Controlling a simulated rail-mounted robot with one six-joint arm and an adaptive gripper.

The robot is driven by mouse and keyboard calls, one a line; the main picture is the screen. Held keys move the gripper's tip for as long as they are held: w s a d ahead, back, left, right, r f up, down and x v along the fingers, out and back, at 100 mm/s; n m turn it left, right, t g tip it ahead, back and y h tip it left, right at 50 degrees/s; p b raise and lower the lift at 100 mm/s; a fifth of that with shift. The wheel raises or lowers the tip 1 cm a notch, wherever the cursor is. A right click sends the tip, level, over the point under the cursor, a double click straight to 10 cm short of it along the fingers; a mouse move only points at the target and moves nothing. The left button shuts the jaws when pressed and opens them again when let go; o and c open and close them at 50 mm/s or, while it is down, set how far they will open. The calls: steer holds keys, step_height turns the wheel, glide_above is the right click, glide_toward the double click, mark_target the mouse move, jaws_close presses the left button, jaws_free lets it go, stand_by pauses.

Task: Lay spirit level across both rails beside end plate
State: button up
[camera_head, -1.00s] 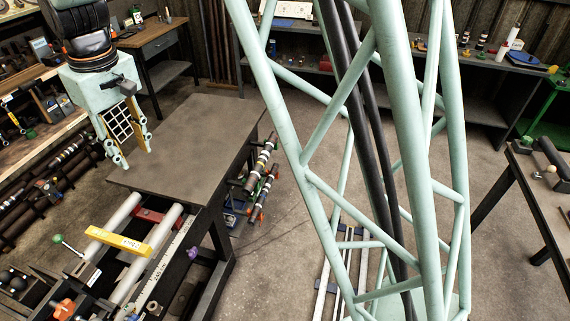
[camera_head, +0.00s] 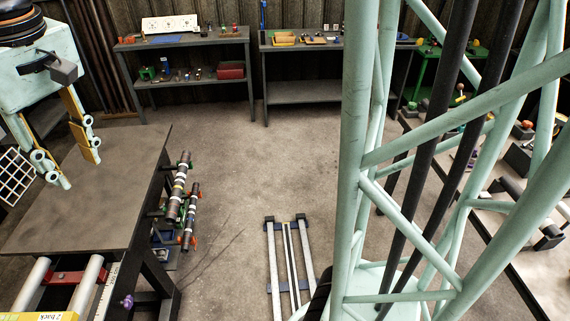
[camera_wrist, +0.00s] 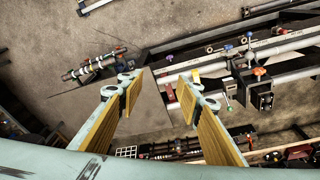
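A yellow spirit level (camera_head: 40,316) shows at the bottom left of the head view, cut off by the frame edge. It lies across two pale round rails (camera_head: 85,285). A red crosspiece (camera_head: 66,278) sits between the rails, beyond the level; I cannot tell if it is the end plate. My gripper (camera_head: 78,168) is over the dark table, apart from the level, with its fingers spread. In the wrist view, my gripper (camera_wrist: 160,84) is open and empty. The rails (camera_wrist: 285,68) show there at right; the level is not clearly seen, partly hidden by a finger.
A dark bare tabletop (camera_head: 95,190) lies below my gripper. Striped shafts (camera_head: 178,190) stand at its right side. A floor frame with rails (camera_head: 290,255) lies mid-floor. Shelving benches (camera_head: 185,45) line the back wall. Another bench stands at right, behind my lattice column.

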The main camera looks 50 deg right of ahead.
steer(key=s+d+r+m, duration=0.1)
steer(key=s+d, duration=0.3)
steer(key=s, duration=0.5)
steer(key=s+d+r+m+t, duration=0.1)
steer(key=s+d, duration=0.3)
steer(key=s, duration=0.5)
steer(key=s+d+m, duration=0.1)
steer(key=s+d, duration=0.3)
steer(key=s, duration=0.5)
steer(key=shift+s+d+r+m+t, duration=0.3)
steer(key=shift+d+r+m, duration=0.05)
steer(key=shift+r+m, duration=0.05)
steer(key=shift+w, duration=0.25)
steer(key=shift+f, duration=0.1)
step_height(320, 180, down, 20)
steer(key=b, duration=2)
steer(key=shift+f+b, duration=0.2)
steer(key=shift+b, duration=0.2)
steer(key=shift+a+r, duration=0.1)
